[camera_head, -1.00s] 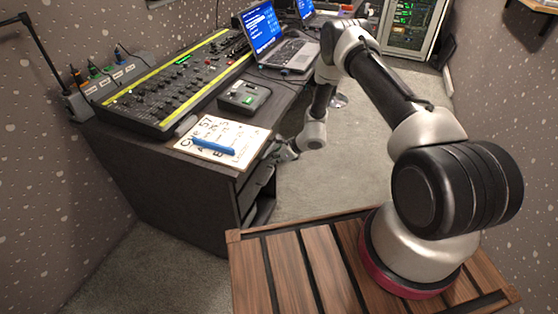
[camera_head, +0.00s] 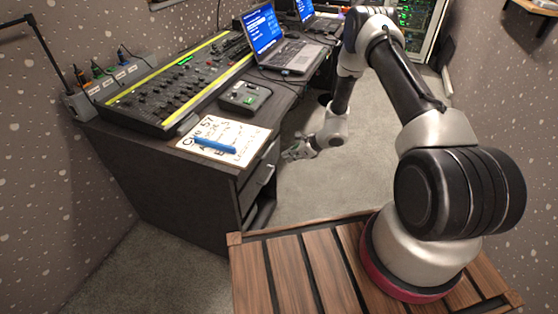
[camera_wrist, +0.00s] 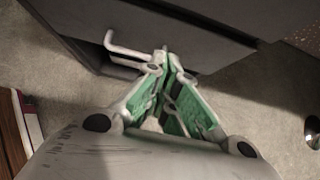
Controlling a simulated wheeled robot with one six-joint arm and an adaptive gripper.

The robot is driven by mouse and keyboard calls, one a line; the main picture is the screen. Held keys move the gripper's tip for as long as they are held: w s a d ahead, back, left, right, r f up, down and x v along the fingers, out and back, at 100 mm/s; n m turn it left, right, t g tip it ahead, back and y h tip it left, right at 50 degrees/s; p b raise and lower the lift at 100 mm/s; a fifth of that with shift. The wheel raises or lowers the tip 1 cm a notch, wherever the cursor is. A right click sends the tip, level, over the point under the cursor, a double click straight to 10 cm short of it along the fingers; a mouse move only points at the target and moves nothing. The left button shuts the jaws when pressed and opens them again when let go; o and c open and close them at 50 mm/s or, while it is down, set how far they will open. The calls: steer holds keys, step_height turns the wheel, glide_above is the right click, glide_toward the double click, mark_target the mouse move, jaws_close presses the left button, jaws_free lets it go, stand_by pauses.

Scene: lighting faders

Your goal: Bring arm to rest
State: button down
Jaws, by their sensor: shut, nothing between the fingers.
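My gripper (camera_head: 290,154) hangs low over the carpet, just right of the desk's drawers, at the end of my bent arm. In the wrist view my gripper (camera_wrist: 165,55) has its green-padded fingers together at the tips, with nothing between them. A drawer handle (camera_wrist: 125,48) shows beyond the fingertips on the dark desk front (camera_wrist: 190,25). I cannot tell from the wrist view how close the fingertips are to the desk.
The desk (camera_head: 180,195) holds a fader console (camera_head: 175,90), a small black box (camera_head: 245,97), a cue sheet (camera_head: 225,140) with a blue marker (camera_head: 214,145), and laptops (camera_head: 290,52). A rack (camera_head: 418,25) stands at the back. Carpet (camera_head: 320,185) is clear between desk and arm.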

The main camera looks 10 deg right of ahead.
steer(key=v, duration=0.5)
